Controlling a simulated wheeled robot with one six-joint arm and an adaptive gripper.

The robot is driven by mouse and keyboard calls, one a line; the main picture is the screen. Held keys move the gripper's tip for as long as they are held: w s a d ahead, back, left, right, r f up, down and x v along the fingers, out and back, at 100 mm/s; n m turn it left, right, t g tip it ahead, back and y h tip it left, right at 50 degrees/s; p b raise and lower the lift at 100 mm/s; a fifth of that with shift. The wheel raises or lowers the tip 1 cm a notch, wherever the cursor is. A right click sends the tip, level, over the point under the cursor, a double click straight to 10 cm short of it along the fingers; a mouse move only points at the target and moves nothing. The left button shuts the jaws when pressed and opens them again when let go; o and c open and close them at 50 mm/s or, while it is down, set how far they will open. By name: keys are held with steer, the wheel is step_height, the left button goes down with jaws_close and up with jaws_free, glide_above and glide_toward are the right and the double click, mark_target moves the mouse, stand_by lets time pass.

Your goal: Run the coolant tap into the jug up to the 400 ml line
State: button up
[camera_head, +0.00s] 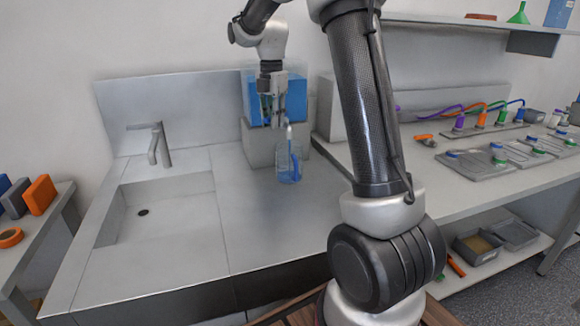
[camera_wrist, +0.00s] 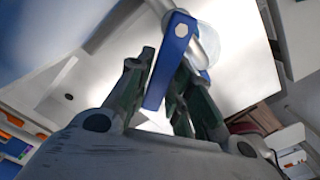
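The clear jug (camera_head: 283,169) stands upright on the steel counter, below a pale spout (camera_head: 289,135). It has a blue strip on its right side and a bluish tint low down; I cannot read its lines or a liquid level. A blue coolant tank (camera_head: 293,98) sits on a grey block behind it. My gripper (camera_head: 272,122) is in front of the tank, pointing down, above the jug. In the wrist view, the blue tap lever (camera_wrist: 172,60) reaches between my gripper's (camera_wrist: 166,65) two parted fingers, beside a silver pipe (camera_wrist: 207,45). Firm contact does not show.
A sink with a faucet (camera_head: 158,145) is on the left. Steel counter between sink and jug is bare. My arm crosses the right side of the head view. The right bench (camera_head: 480,180) carries trays and coloured connectors. Orange and grey blocks stand at far left.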

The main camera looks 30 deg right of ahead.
steer(key=n, duration=0.1)
steer(key=s+d+n, duration=0.1)
steer(key=n, duration=0.1)
steer(key=s+n, duration=0.1)
steer(key=n, duration=0.1)
steer(key=shift+d+r, duration=0.1)
steer(key=shift+d, duration=0.2)
steer(key=shift+n, duration=0.3)
steer(key=shift+s+d+r+n, duration=0.1)
steer(key=shift+d+n, duration=0.15)
steer(key=shift+n, duration=0.25)
steer(key=shift+d, duration=0.1)
steer(key=shift+s+a+f, duration=0.25)
steer(key=shift+f, duration=0.1)
steer(key=shift+w+r, duration=0.15)
stand_by(5.8)
